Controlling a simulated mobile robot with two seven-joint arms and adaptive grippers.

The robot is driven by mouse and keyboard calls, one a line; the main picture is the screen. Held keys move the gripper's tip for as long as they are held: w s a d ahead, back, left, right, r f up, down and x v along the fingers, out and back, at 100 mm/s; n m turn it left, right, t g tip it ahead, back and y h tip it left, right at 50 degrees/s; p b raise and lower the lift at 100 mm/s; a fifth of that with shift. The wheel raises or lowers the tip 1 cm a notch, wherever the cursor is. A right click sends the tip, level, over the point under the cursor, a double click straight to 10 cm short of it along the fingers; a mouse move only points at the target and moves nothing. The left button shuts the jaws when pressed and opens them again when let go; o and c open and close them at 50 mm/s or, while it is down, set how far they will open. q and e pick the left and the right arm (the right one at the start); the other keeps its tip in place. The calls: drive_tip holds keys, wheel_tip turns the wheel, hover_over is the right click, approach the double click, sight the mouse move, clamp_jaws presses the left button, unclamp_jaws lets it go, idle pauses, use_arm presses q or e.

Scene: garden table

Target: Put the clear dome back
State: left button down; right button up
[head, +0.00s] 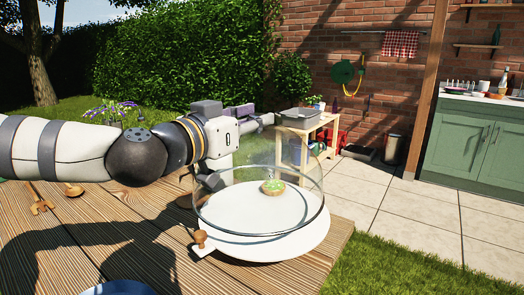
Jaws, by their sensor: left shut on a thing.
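The clear dome (300,165) is above a round white plate (310,248), upright or nearly so. A small tart with a green top (273,187) shows through the dome. My left gripper (268,119) is at the top of the dome, shut on it; the exact grip is hard to make out. My right gripper is not in view.
A small wooden knob-shaped piece (200,238) is at the plate's front left edge. Small wooden pieces (73,190) lie on the wooden table (130,225) at left. A blue-rimmed dish (118,288) is at the bottom edge. The table's right edge is close to the plate.

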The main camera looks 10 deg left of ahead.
sight(261, 135)
use_arm(q)
drive_tip(key=shift+w+d+f, duration=0.3)
drive_tip(key=shift+d+f, duration=0.05)
drive_tip(key=f, duration=0.2)
drive_tip(key=f+b, duration=0.1)
drive_tip(key=shift+w+d+f, duration=0.1)
drive_tip(key=shift+w+d, duration=0.15)
drive_tip(key=shift+s+f, duration=0.1)
drive_tip(key=shift+f, duration=0.1)
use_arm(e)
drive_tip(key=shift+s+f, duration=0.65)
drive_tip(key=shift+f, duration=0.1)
use_arm(q)
drive_tip(key=shift+f, duration=0.2)
drive_tip(key=c, duration=1.2)
unclamp_jaws()
drive_tip(key=shift+c, duration=0.2)
